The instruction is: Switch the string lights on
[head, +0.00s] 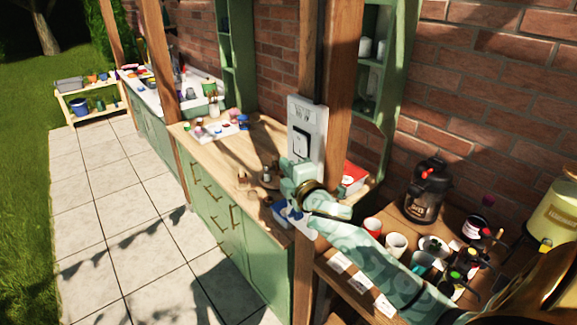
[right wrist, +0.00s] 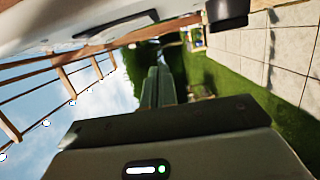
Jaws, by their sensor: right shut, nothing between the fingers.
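A pale wall plate with a white rocker switch (head: 301,143) in a dark frame is fixed to the wooden post in the middle of the head view. My right gripper (head: 291,172) is shut and empty, just below the rocker and in front of the plate's lower part. Whether it touches the plate I cannot tell. Its closed fingers also show in the right wrist view (right wrist: 158,88). Small round white bulbs (right wrist: 46,123) hang along the wooden beams in the right wrist view; whether they are lit is unclear. My left gripper is not in view.
The wooden post (head: 344,75) stands between a green cabinet counter (head: 262,132) and a lower table with a coffee maker (head: 427,190), a red cup (head: 372,227) and a white cup (head: 396,244). A brick wall is behind. The paved path (head: 120,215) at left is clear.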

